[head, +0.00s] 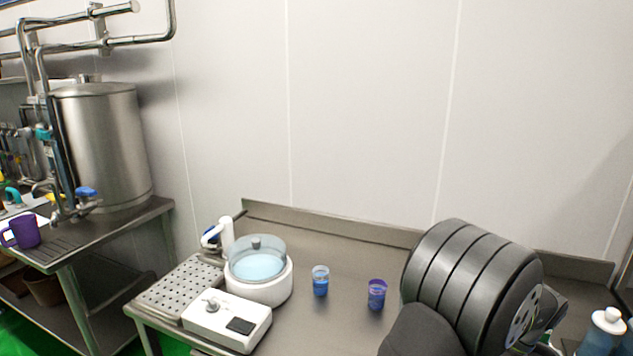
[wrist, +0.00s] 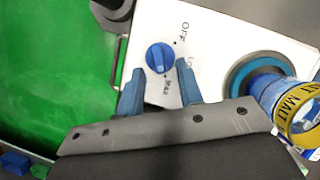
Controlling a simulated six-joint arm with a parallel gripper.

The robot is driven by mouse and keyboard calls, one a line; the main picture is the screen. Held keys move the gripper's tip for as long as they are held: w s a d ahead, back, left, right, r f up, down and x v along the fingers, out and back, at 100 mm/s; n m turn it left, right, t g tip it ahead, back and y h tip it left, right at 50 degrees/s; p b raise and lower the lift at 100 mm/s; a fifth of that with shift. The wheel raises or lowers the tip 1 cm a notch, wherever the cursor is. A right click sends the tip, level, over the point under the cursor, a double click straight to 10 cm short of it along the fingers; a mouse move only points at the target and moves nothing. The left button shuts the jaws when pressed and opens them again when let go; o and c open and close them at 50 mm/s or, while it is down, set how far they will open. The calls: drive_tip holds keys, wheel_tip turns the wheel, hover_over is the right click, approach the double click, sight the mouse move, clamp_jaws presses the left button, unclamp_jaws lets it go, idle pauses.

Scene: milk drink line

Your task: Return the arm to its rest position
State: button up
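My gripper (wrist: 160,72) shows in the wrist view with its two blue-grey fingers apart and nothing between them. Its fingertips point at a white appliance (wrist: 208,42) with a blue knob (wrist: 160,57) marked OFF and MAX. The knob lies just beyond the fingertips; I cannot tell how far below them it is. In the head view my thick dark arm fills the lower right, and the fingers are hidden.
A bottle with a yellow MALT label (wrist: 296,112) stands close right of my gripper. The steel table (head: 340,250) holds a white round machine (head: 262,290), a control box (head: 226,322), a blue cup (head: 320,281) and a purple-rimmed cup (head: 376,294). A white-capped bottle (head: 603,335) is at right.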

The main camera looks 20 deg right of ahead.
drive_tip(key=shift+x, duration=0.75)
drive_tip(key=shift+w+r+n+g, duration=0.15)
drive_tip(key=shift+n+g, duration=0.15)
drive_tip(key=shift+n, duration=0.4)
drive_tip(key=n, duration=0.1)
drive_tip(key=n+g, duration=0.1)
drive_tip(key=n, duration=0.1)
drive_tip(key=shift+w, duration=0.2)
drive_tip(key=n, duration=0.1)
drive_tip(key=n+g, duration=0.1)
drive_tip(key=n, duration=0.2)
drive_tip(key=shift+w+g, duration=0.25)
drive_tip(key=shift+g, duration=0.15)
drive_tip(key=n, duration=0.3)
drive_tip(key=n+g+h, duration=0.1)
drive_tip(key=shift+w+a, duration=0.25)
drive_tip(key=n+h, duration=0.1)
drive_tip(key=n, duration=0.1)
drive_tip(key=n+g, duration=0.1)
drive_tip(key=n, duration=0.2)
drive_tip(key=shift+w+a+h, duration=0.1)
drive_tip(key=shift+a+h, duration=0.15)
drive_tip(key=shift+h, duration=0.15)
